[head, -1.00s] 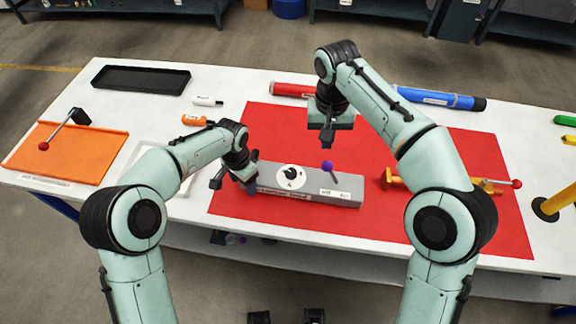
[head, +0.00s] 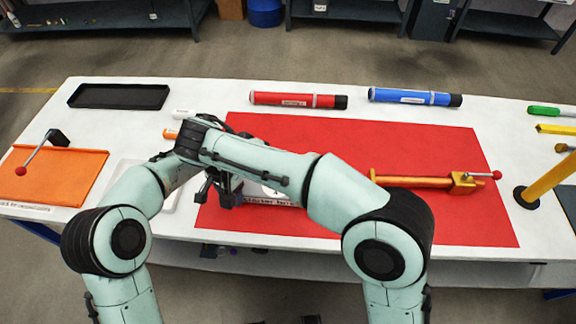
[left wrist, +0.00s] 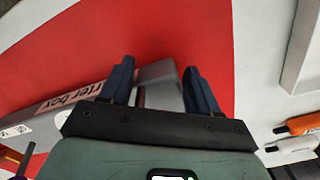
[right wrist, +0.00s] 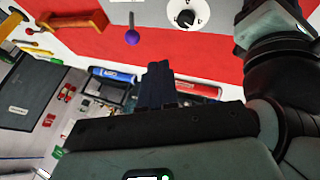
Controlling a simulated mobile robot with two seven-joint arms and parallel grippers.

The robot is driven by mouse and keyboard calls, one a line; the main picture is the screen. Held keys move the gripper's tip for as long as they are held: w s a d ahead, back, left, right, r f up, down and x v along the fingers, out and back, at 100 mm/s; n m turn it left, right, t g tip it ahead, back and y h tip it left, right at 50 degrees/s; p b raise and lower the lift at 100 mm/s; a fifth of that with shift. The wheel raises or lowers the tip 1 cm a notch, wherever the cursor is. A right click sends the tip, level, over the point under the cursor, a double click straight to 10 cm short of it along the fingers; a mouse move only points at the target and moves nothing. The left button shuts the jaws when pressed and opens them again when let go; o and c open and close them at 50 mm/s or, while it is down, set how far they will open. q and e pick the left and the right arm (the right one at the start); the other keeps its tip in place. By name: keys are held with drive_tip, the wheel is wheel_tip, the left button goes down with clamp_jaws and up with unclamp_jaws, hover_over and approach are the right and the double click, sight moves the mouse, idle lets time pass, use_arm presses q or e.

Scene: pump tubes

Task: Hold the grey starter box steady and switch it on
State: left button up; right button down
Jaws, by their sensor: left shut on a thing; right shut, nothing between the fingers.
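The grey starter box lies on the red mat (head: 450,225). In the head view my right arm covers most of it; part of its labelled front (head: 272,203) shows. In the left wrist view my left gripper (left wrist: 160,85) has its fingers on either side of the grey box's end (left wrist: 157,72) and is shut on it. In the right wrist view the box (right wrist: 158,14) shows at the top, with its dial (right wrist: 186,16) and a purple-knobbed lever (right wrist: 132,36). My right gripper (right wrist: 157,75) is shut and empty, apart from the dial. The dial's setting is unclear.
A red tube (head: 297,100) and a blue tube (head: 415,97) lie behind the mat. An orange clamp-like tool (head: 425,182) lies on the mat's right. My arms cross closely over the box.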

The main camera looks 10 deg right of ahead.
drive_tip(key=x, duration=0.4)
drive_tip(key=d+x, duration=0.1)
drive_tip(key=x, duration=0.2)
drive_tip(key=d+r+x, duration=0.1)
drive_tip(key=x, duration=0.3)
drive_tip(key=shift+s+d+f, duration=0.2)
drive_tip(key=shift+s+d, duration=0.05)
drive_tip(key=shift+d, duration=0.15)
drive_tip(key=shift+d+f, duration=0.1)
drive_tip(key=shift+d, duration=0.2)
drive_tip(key=shift+d, duration=0.15)
